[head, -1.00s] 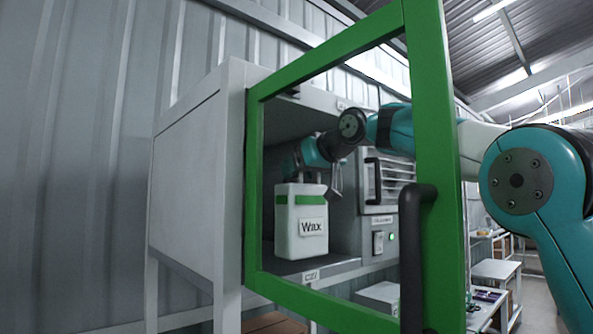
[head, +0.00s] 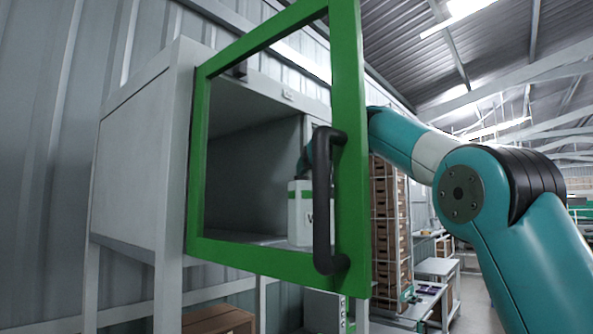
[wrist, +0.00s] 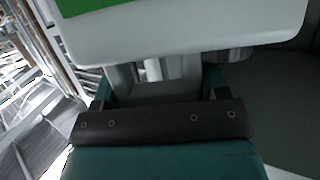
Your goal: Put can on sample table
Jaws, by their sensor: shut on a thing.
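The can is a white container with a green band and partly hidden lettering; in the head view the can (head: 298,218) shows at the cabinet's opening, its right side covered by the green door frame and black handle. In the wrist view the can's pale body (wrist: 185,38) fills the top, close against my gripper. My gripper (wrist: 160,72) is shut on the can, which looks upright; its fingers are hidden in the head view. Pale tables (head: 437,267) stand far off at the lower right; I cannot tell which is the sample table.
The open green-framed door (head: 346,100) with its black handle (head: 323,200) stands between my head camera and the can. The grey cabinet (head: 140,150) is at left. Stacked brown crates (head: 388,225) stand behind the door. An aisle lies open at right.

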